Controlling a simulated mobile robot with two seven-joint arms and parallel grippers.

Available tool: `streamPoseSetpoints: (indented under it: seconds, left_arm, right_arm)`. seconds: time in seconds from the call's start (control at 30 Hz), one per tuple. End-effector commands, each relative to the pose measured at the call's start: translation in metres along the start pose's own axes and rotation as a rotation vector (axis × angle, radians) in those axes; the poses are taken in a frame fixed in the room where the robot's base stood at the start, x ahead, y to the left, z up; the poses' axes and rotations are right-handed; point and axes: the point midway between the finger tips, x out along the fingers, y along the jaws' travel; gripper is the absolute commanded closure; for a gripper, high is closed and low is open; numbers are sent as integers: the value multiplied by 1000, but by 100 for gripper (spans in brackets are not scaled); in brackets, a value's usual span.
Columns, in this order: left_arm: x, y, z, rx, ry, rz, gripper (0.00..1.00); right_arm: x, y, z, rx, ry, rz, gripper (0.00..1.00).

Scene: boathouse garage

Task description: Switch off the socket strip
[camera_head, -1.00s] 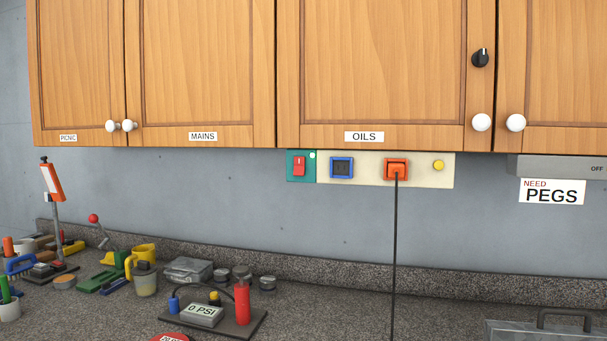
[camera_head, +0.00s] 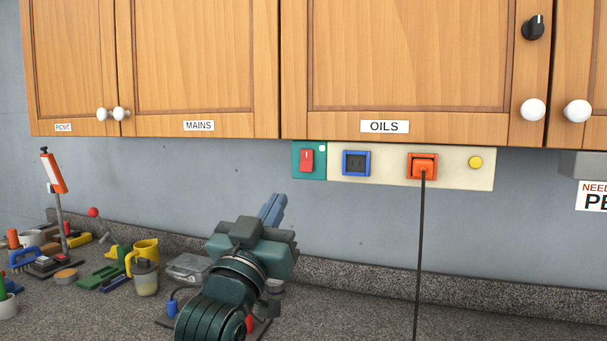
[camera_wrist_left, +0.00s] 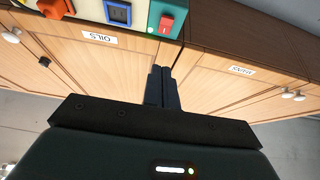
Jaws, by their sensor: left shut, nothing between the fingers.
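The socket strip (camera_head: 394,167) is mounted on the wall under the OILS cupboard. At its left end is a green block with a red rocker switch (camera_head: 306,160) marked with a line, and a small pale light (camera_head: 322,148) beside it. The switch also shows in the left wrist view (camera_wrist_left: 167,23), where the light looks green. My left gripper (camera_head: 272,208) is shut and empty, below and left of the switch and apart from it. In the left wrist view its fingers (camera_wrist_left: 162,72) point toward the strip. My right gripper is out of view.
The strip also has a blue socket (camera_head: 356,163), an orange plug (camera_head: 422,166) with a black cord hanging down, and a yellow button (camera_head: 475,162). Cupboards (camera_head: 410,55) overhang above.

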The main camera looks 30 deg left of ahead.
Motion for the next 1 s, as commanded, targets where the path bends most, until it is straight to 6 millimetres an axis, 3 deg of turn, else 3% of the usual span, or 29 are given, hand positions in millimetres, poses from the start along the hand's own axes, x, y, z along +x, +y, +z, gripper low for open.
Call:
streamPoseSetpoints:
  seconds: [0.23, 0.63, 0.77, 1.0]
  left_arm:
    - [22, 0, -2, 1, 0, 1, 100]
    - [106, 1, -3, 1, -2, 2, 100]
    - [118, 1, 17, 1, -6, 2, 100]
    - [128, 1, 28, 0, -2, 1, 100]
  right_arm:
    - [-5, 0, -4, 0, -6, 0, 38]
    - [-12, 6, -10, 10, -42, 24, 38]
    - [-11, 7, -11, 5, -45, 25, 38]
    - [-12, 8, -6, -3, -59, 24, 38]
